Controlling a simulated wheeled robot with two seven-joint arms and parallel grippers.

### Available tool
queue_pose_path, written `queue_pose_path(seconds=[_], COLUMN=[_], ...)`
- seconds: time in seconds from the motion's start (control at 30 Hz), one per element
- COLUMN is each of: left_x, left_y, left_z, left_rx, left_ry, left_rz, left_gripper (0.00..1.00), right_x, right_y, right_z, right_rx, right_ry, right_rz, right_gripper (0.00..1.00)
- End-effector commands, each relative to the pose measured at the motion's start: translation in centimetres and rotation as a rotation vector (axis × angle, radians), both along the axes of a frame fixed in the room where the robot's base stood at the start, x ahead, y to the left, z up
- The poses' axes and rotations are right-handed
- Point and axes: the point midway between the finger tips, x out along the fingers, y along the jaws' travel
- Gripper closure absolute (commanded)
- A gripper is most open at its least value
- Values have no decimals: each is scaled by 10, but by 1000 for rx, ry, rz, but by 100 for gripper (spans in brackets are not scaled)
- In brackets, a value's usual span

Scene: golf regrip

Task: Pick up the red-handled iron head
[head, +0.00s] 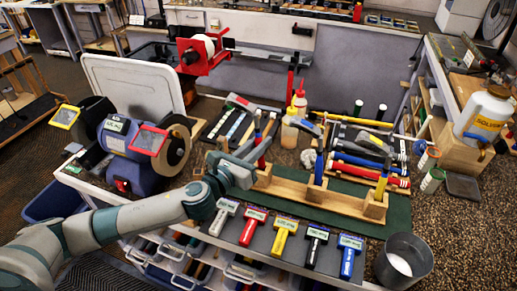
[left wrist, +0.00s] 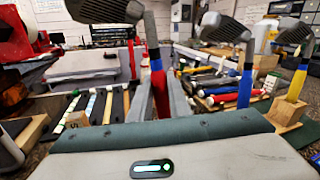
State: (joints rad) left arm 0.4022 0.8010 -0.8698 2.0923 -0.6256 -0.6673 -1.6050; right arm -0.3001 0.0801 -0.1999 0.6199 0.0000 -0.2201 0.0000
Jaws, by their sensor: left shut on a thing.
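The red-handled iron head (head: 240,103) stands upright at the left end of the wooden rack (head: 300,193), its grey head on top. It also shows in the left wrist view (left wrist: 105,10), with its red grip between the fingers. My left gripper (head: 262,143) is shut on its red handle. My right gripper is not in view.
Several coloured labelled holders (head: 285,228) line the front edge. A metal bucket (head: 404,262) stands at the front right. A bench grinder (head: 130,145) is on the left. Bottles (head: 290,130) and loose grips (head: 365,160) lie behind the rack.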

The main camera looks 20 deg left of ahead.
Motion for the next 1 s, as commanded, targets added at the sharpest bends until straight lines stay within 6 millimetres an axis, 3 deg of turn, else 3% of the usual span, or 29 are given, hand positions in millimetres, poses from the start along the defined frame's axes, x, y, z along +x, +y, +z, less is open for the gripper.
queue_pose_path(seconds=[0.2,0.4,1.0], left_x=[0,0,0], left_y=[-1,0,0], left_z=[40,63,70], left_rx=[0,1,0], left_ry=[-8,-5,-2], left_rz=[-2,-1,-2], left_gripper=[100,100,100], right_x=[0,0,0], right_y=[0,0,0], right_z=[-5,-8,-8], right_rx=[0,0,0], right_ry=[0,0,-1], right_rz=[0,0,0], right_gripper=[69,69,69])
